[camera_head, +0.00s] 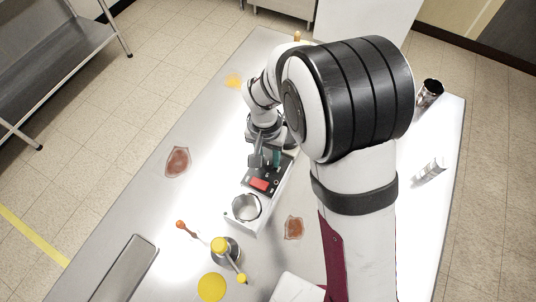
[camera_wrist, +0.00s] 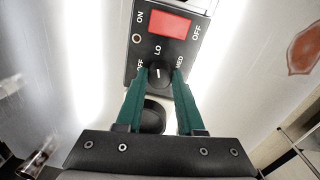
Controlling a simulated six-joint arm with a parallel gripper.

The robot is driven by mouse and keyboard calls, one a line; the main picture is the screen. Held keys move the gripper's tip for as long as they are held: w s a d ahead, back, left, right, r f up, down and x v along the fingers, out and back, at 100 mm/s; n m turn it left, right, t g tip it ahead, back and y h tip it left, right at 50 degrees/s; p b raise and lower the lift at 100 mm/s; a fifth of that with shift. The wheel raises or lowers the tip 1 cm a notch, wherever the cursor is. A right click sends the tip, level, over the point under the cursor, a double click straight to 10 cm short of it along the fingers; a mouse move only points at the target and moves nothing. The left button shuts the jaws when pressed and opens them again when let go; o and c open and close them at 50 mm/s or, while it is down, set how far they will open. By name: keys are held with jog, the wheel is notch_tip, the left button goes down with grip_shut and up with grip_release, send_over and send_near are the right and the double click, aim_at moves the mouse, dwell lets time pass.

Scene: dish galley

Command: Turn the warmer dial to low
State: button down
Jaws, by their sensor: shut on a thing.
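The warmer's dark control panel (camera_wrist: 180,38) fills the upper middle of the wrist view, with a red switch (camera_wrist: 169,24) between the ON and OFF labels. Below it is the black dial (camera_wrist: 158,74), with OFF, LO and MED printed around it. Its white mark stands nearly upright in the picture, in line with LO. My gripper (camera_wrist: 160,80) has its green fingers on both sides of the dial, shut on it. In the head view, my gripper (camera_head: 265,160) is at the panel's far end; the dial is too small to make out there. The warmer (camera_head: 262,197) holds a metal pot (camera_head: 245,208).
A yellow-topped bottle (camera_head: 222,249), a yellow disc (camera_head: 211,287) and a red-ended utensil (camera_head: 185,228) are near the front. Brown-red patches (camera_head: 177,162) lie on the table, with another right of the warmer (camera_head: 294,227). Metal cans (camera_head: 430,93) are at right. The left table is mostly clear.

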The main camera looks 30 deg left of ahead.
aim_at(265, 159)
jog(key=c, duration=0.5)
grip_release()
jog(key=r, duration=1.5)
jog(key=shift+a+r, duration=0.35)
jog(key=shift+r, duration=0.05)
